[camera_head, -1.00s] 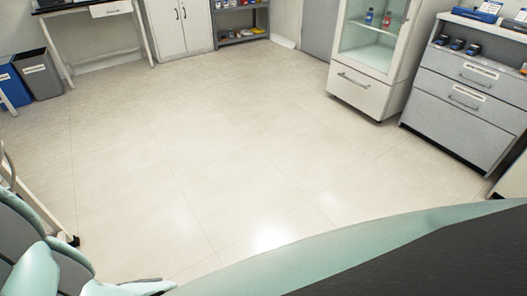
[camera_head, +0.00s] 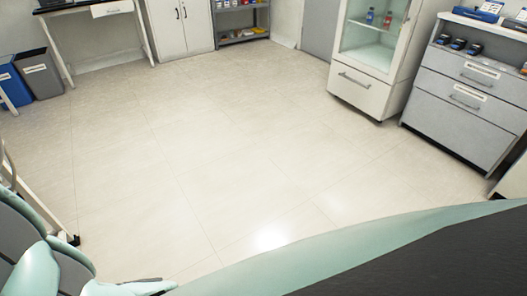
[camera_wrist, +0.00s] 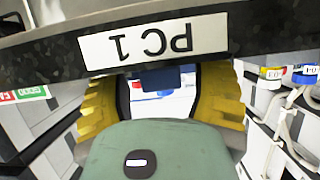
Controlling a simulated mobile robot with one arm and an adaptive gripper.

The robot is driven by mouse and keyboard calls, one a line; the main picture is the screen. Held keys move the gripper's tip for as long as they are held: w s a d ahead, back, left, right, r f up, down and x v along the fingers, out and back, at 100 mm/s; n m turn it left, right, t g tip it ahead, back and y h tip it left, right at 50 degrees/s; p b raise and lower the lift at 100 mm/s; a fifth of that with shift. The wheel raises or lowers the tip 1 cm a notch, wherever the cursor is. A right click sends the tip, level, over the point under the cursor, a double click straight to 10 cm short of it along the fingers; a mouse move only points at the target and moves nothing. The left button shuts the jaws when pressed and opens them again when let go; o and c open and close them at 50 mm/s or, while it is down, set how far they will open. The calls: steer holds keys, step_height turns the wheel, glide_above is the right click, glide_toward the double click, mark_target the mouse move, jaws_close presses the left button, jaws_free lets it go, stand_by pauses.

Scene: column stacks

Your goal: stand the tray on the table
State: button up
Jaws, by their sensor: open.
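In the wrist view my gripper (camera_wrist: 160,88) is open, with one yellow finger on each side and its green body below. A small dark blue piece (camera_wrist: 160,77) shows between the fingers; I cannot tell whether it is part of a tray. A dark speckled edge (camera_wrist: 258,32) with an upside-down white "PC 1" label (camera_wrist: 154,43) crosses the top of the wrist view, close to the fingers. I cannot tell contact. No tray is clearly recognisable. In the head view a dark-topped table (camera_head: 78,8) stands at the far left. My gripper is not clear there.
Bins (camera_head: 38,73) stand at the left. A glass-fronted cabinet (camera_head: 362,88) and a grey drawer unit (camera_head: 462,98) stand at the right. The floor (camera_head: 220,140) between is clear. In the wrist view, cables and coloured-top items (camera_wrist: 288,73) are close on the right.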

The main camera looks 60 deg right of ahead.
steer(key=shift+d+r, duration=0.15)
steer(key=shift+d, duration=0.1)
steer(key=p+v, duration=0.2)
steer(key=v, duration=0.9)
steer(key=shift+s+d, duration=0.15)
steer(key=shift+d, duration=0.05)
steer(key=shift+r, duration=0.1)
